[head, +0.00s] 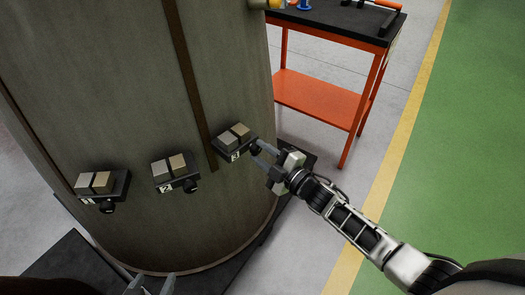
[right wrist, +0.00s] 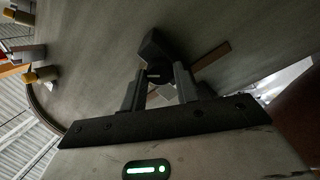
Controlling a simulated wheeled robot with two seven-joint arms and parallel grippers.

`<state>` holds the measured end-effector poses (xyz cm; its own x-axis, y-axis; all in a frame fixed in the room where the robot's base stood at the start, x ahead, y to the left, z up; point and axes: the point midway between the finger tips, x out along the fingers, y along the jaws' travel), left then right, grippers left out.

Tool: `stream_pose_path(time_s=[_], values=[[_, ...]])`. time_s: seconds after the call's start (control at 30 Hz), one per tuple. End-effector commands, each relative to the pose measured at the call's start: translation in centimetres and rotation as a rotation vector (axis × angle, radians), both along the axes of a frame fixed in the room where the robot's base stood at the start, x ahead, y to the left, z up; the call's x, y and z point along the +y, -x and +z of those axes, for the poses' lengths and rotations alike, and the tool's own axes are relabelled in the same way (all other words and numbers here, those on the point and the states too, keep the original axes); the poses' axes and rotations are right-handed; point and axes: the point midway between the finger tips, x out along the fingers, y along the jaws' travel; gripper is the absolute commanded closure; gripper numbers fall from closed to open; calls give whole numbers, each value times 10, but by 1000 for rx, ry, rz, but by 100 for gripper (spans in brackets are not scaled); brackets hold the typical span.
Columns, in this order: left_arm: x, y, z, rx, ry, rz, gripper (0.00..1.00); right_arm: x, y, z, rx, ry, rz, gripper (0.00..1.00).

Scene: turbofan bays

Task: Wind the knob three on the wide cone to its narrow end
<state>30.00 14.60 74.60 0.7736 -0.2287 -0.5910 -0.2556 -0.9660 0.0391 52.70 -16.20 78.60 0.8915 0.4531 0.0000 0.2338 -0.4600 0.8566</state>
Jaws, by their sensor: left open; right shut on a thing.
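The wide cone (head: 110,110) is a large grey-brown round body standing at the left in the head view. Three small dark units are fixed along its side, labelled 1, 2 and 3, each with two pale blocks and a black knob. Knob three (head: 256,149) is on the rightmost unit (head: 235,143). My right gripper (head: 263,155) is shut on knob three, which also shows as a dark shape (right wrist: 155,48) at the fingertips (right wrist: 158,78) in the right wrist view. My left gripper (head: 152,284) is open and empty at the bottom edge, low before the cone.
Knob one (head: 107,208) and knob two (head: 190,186) sit on the units to the left. A dark strip (head: 188,80) runs down the cone. An orange-framed workbench (head: 318,98) with tools stands behind at right. Grey floor and a green lane (head: 465,150) are clear.

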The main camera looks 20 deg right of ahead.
Motion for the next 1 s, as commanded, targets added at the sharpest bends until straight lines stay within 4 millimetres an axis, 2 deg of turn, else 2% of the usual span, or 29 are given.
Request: stream_pose_path(time_s=[0.6,1.0], values=[[1,0,7,0,-2,7,48,-1,1,-1,258,-499,-1,93],[1,0,6,5,1,13,48,-1,0,-1,355,-689,-1,93]])
